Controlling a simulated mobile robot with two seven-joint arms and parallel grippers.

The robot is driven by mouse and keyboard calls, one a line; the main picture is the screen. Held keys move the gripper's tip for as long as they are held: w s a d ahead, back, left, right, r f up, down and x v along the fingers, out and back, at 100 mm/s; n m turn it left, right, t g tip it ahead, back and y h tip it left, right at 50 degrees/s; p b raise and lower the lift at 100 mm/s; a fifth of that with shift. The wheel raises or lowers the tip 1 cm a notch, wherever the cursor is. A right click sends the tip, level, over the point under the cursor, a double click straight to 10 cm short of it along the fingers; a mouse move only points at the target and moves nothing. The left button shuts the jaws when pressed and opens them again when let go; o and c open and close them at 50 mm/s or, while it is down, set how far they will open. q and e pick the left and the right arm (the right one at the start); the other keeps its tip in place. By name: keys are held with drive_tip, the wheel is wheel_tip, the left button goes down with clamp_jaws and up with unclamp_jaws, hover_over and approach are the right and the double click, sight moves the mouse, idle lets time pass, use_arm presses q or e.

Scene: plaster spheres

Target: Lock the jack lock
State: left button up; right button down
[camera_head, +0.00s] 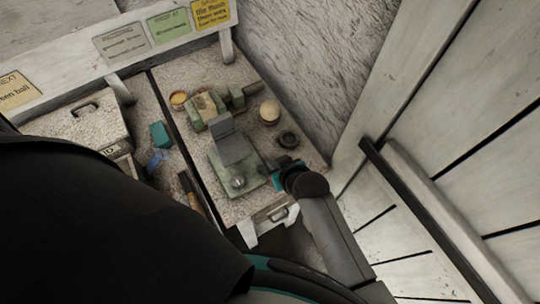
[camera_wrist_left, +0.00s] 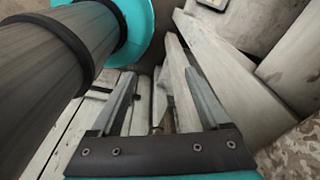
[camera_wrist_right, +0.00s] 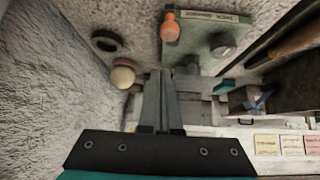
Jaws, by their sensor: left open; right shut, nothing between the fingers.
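A green metal fixture stands on the speckled bench. Its base plate (camera_head: 222,181) carries an upright grey block (camera_head: 233,148) and a round grey knob (camera_head: 238,182). In the right wrist view the plate (camera_wrist_right: 205,56) shows a label strip, the knob (camera_wrist_right: 223,45) and an orange handle (camera_wrist_right: 170,27) at its edge. I cannot tell which part is the lock. My right gripper (camera_wrist_right: 165,73) is shut and empty, its tips beside the fixture; in the head view its fingertips are hard to make out. My left gripper (camera_wrist_left: 160,92) is open and empty, away from the fixture over pale boards.
A pale ball (camera_head: 270,111) and a dark ring (camera_head: 288,140) stand near the fixture's right side. Behind are a green clamp (camera_head: 204,107) and a yellow-topped pot (camera_head: 179,99). A plaster wall and wooden boards bound the right. A teal block (camera_head: 160,135) lies left.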

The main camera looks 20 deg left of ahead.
drive_tip(key=shift+s+r, duration=0.4)
drive_tip(key=shift+r, duration=0.25)
drive_tip(key=shift+s+r, duration=0.2)
drive_tip(key=shift+r, duration=0.1)
use_arm(q)
drive_tip(key=shift+s+r+p, duration=0.4)
drive_tip(key=shift+r+p, duration=0.05)
drive_tip(key=shift+r, duration=0.1)
use_arm(e)
drive_tip(key=shift+s+r, duration=1)
drive_tip(key=shift+d, duration=0.1)
